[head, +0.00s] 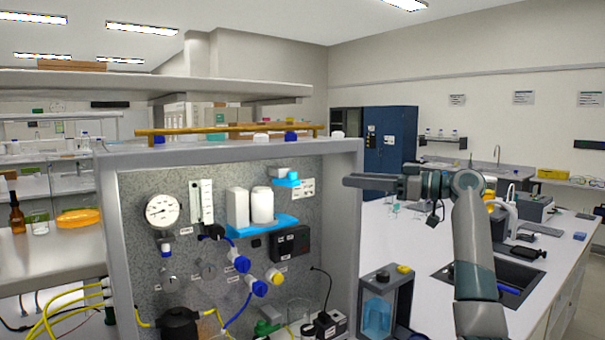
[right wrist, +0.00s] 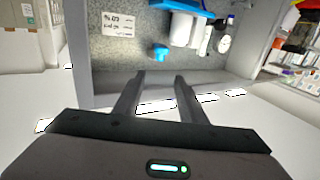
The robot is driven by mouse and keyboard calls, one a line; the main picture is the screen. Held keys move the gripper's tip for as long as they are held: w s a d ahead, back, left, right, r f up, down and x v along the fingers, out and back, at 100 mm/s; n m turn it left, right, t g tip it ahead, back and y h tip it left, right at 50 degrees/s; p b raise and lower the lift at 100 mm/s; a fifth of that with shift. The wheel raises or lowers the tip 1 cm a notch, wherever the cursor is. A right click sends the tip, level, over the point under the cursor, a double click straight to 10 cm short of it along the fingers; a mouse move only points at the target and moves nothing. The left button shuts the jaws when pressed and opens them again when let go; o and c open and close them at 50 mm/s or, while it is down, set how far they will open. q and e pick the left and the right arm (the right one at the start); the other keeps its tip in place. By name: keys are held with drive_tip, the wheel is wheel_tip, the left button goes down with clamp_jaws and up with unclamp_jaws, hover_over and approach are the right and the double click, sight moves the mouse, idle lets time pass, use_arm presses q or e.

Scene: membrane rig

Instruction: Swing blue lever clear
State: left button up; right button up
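Several blue parts sit on the grey speckled panel, and I cannot tell for certain which is the blue lever. A small blue piece (head: 287,183) is high on the panel beside a white label; it also shows in the right wrist view (right wrist: 160,52). Lower down are two blue-handled valves, an upper one (head: 240,263) and a lower one (head: 258,288). My left gripper is out of view.
The panel has a raised grey frame (head: 350,225). A blue shelf (head: 262,225) holds white containers (head: 262,205). A black box (head: 290,243), a gauge (head: 162,210) and tubing crowd the panel. A caddy (head: 375,300) stands by the frame; the bench (head: 420,240) is right.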

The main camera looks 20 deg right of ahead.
drive_tip(key=p, duration=0.7)
approach(286, 178)
drive_tip(key=w+a+r, duration=0.1)
drive_tip(key=a+r, duration=0.1)
drive_tip(key=a, duration=0.1)
drive_tip(key=shift+w+a+f, duration=0.35)
drive_tip(key=shift+w+a, duration=0.15)
drive_tip(key=shift+a, duration=0.1)
clamp_jaws()
